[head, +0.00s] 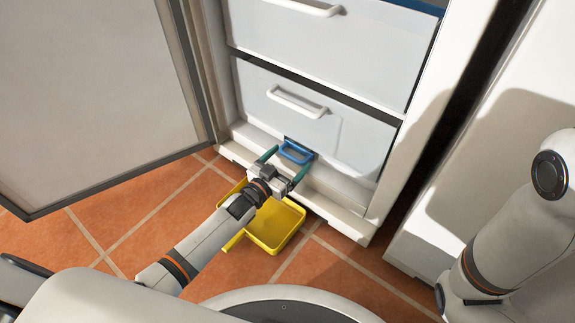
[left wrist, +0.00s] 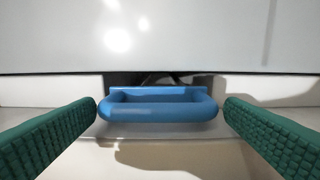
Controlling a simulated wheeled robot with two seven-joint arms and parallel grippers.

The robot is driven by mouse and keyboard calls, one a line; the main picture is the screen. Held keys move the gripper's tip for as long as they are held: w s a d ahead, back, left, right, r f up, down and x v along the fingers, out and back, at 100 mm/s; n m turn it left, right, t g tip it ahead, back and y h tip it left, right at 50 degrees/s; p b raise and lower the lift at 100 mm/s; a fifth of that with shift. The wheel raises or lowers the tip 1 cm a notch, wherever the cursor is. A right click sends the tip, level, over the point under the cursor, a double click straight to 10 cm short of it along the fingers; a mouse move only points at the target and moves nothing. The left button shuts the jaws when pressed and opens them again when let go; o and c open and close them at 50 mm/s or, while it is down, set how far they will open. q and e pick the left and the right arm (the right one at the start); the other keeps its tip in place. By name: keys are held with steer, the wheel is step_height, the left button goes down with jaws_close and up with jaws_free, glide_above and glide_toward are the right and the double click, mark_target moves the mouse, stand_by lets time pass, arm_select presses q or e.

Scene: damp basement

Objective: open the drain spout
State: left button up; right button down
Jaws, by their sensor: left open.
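The drain spout is a blue loop-shaped pull (head: 296,151) at the bottom front of the white freezer, just below the lowest drawer. In the left wrist view the blue spout (left wrist: 158,107) lies level across the middle, with a dark gap behind its top. My left gripper (head: 283,166) is open, its green fingers on either side of the spout. In the left wrist view the fingertips (left wrist: 160,110) are close to the spout's two ends; whether they touch it is unclear. My right arm shows at the right, but its gripper is out of view.
A yellow tray (head: 284,224) sits on the orange tile floor below the spout, partly behind my left arm. White drawers (head: 310,115) with handles are above the spout. The freezer door (head: 95,90) stands open at the left. A white cabinet (head: 480,150) stands at the right.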

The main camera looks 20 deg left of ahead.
arm_select(q)
steer(key=shift+w, duration=0.15)
steer(key=c, duration=1.1)
steer(key=shift+s+r+p, duration=0.1)
steer(key=shift+s+p, duration=0.25)
steer(key=shift+p, duration=0.05)
steer(key=p+v, duration=0.8)
steer(key=v, duration=0.5)
steer(key=shift+s, duration=0.2)
steer(key=shift+s+a, duration=0.15)
steer(key=shift+s, duration=0.2)
steer(key=o, duration=1.1)
